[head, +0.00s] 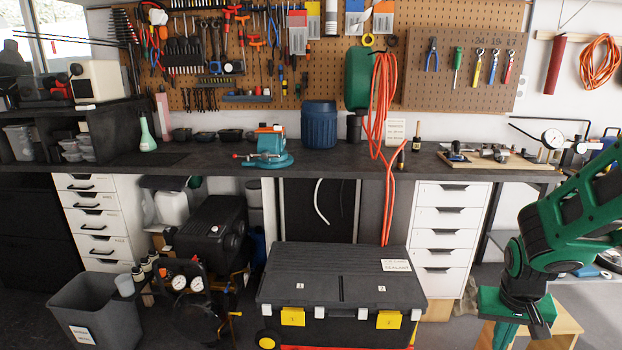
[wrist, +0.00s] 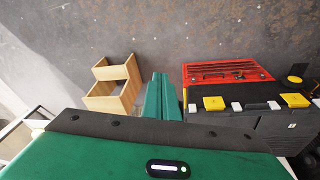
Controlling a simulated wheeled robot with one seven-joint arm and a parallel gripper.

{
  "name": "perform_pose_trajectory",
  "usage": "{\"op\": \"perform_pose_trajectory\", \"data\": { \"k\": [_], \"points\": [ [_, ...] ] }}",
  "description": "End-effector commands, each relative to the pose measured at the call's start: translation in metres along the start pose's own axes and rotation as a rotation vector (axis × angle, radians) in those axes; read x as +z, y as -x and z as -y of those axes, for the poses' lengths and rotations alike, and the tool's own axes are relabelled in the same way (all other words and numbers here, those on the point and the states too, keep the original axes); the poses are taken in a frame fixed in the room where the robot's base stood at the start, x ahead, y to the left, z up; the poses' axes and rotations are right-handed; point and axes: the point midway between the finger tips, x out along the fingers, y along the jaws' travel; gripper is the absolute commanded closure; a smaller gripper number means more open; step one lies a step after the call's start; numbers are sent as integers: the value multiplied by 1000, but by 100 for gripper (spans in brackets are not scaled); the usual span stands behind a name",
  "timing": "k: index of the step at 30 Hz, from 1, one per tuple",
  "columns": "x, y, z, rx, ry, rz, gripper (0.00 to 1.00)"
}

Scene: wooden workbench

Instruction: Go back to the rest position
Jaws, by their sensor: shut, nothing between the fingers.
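My gripper (head: 504,336) hangs at the lower right of the head view, pointing down at the end of my green and black arm. It is in front of the bench and to the right of the big black toolbox. In the wrist view its green fingers (wrist: 160,98) lie side by side, shut, with nothing held. The floor shows beyond the fingertips.
The black toolbox (head: 340,278) with yellow latches stands on the floor; a red tray (wrist: 228,73) shows beside it. A wooden step stool (wrist: 115,85) is close to my gripper. The workbench (head: 340,168) carries a teal vise (head: 268,150) and a blue drum (head: 319,125).

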Motion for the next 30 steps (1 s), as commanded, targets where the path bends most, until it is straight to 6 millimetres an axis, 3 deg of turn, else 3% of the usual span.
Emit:
{"op": "perform_pose_trajectory", "data": {
  "k": [6,15,22,30],
  "points": [
    [39,57,-38,-10,-80,66,100],
    [110,119,-70,-57,-171,166,100],
    [142,141,-75,-85,-199,211,100],
    [145,143,-76,-88,-202,215,100]
  ]
}}
